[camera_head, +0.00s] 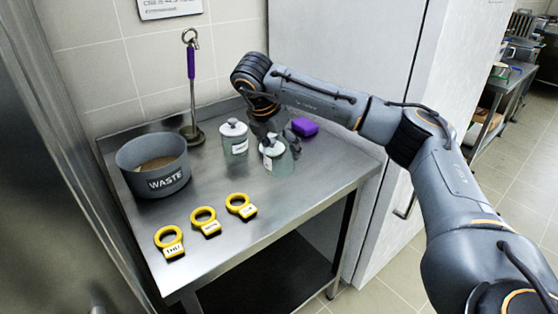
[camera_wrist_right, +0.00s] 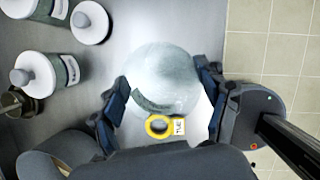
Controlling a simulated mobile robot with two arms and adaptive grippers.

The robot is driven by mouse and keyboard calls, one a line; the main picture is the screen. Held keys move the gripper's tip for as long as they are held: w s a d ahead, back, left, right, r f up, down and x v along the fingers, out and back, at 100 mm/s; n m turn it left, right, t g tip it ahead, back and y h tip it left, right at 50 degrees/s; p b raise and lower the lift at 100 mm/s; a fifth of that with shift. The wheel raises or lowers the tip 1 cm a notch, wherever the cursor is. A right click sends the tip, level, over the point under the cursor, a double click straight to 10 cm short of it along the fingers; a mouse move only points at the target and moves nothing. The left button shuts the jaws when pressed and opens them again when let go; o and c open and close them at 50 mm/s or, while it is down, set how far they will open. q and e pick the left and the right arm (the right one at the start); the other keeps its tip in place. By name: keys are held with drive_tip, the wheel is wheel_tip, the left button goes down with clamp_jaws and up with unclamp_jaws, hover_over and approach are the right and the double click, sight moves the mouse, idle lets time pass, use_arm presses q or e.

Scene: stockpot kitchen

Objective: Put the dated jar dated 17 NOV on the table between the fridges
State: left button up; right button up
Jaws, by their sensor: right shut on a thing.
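I cannot read the dates on the labels. I cannot tell whether the held jar touches the table. My left gripper is not in view.
A grey WASTE pot (camera_head: 153,168) stands at the table's left, with a purple-handled tool (camera_head: 191,85) behind it. Several yellow tagged rings, including a middle one (camera_head: 205,219), lie in front. A purple block (camera_head: 305,127) is right of the jars. Tall cabinets flank the table.

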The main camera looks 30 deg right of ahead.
drive_tip(key=f, duration=0.1)
drive_tip(key=w+d+f, duration=0.1)
drive_tip(key=w+f, duration=0.1)
drive_tip(key=shift+w+d, duration=0.1)
drive_tip(key=shift+d, duration=0.15)
wheel_tip(320, 180, down, 3)
drive_tip(key=shift+w+d+f+p, duration=0.1)
drive_tip(key=shift+d+f+p, duration=0.1)
drive_tip(key=shift+p, duration=0.4)
drive_tip(key=shift+a, duration=0.1)
drive_tip(key=shift+f, duration=0.1)
drive_tip(key=o, duration=1.2)
drive_tip(key=shift+f, duration=0.15)
drive_tip(key=shift+c, duration=0.2)
drive_tip(key=o, duration=0.4)
drive_tip(key=shift+o, duration=0.2)
drive_tip(key=shift+r, duration=0.2)
